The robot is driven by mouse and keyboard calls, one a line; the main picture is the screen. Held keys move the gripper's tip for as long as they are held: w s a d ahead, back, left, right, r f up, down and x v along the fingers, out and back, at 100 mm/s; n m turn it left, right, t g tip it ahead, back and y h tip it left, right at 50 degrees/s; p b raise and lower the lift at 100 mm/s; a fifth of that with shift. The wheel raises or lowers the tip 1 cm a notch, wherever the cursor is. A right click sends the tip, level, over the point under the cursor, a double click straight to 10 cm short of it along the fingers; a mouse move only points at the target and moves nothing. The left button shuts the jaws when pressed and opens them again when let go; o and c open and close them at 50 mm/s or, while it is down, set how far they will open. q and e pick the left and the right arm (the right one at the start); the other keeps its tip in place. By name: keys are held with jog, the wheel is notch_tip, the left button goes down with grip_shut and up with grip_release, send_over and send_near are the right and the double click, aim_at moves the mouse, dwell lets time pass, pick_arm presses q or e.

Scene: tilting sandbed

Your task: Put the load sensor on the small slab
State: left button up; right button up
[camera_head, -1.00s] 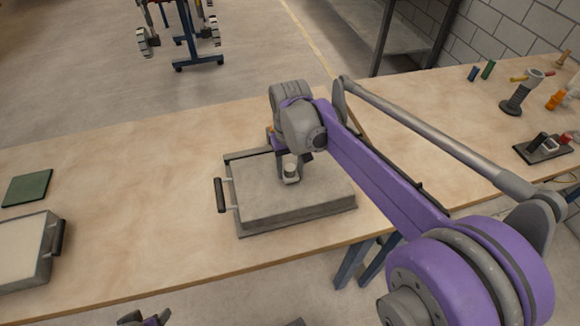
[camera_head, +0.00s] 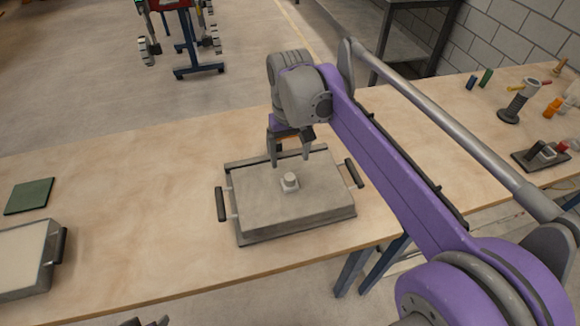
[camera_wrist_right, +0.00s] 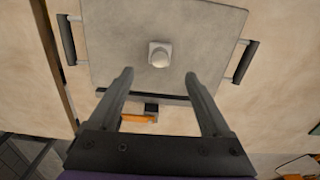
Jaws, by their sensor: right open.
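The load sensor, a small pale round knob (camera_head: 289,179), stands upright near the middle of the grey sandbed (camera_head: 258,215). Beneath it is a small light square slab (camera_head: 291,189), and the sensor appears to rest on it. In the right wrist view the sensor (camera_wrist_right: 159,57) covers most of the square slab (camera_wrist_right: 152,46). My right gripper (camera_head: 290,163) is open and empty, above and behind the sensor, apart from it. Its two fingers (camera_wrist_right: 158,80) show spread in the wrist view. Only a sliver at the bottom edge, perhaps my left gripper (camera_head: 147,322), shows.
The sandbed has black side handles (camera_head: 221,204). An orange piece (camera_wrist_right: 138,118) lies behind it. A second tray (camera_head: 22,262) and a green plate (camera_head: 29,196) are at the left. Several small items and a grey stand (camera_head: 514,105) are at the right. Table between the trays is clear.

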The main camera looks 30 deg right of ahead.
jog(key=s+a+f+t, duration=0.1)
jog(key=s+a+f, duration=0.1)
jog(key=s+f, duration=0.2)
jog(key=s+a+f+n+t, duration=0.1)
jog(key=s+a+f+t, duration=0.1)
jog(key=s+f, duration=0.3)
jog(key=s+a+f+n+t, duration=0.1)
jog(key=s+a+f+t, duration=0.1)
jog(key=s+f, duration=0.2)
jog(key=shift+s+a+f, duration=0.15)
jog(key=shift+s+a, duration=0.05)
jog(key=shift+s, duration=0.7)
jog(key=shift+s+a+f, duration=0.15)
jog(key=shift+s+a, duration=0.05)
jog(key=shift+s, duration=0.65)
jog(key=r+p, duration=0.3)
jog(key=shift+w, duration=0.4)
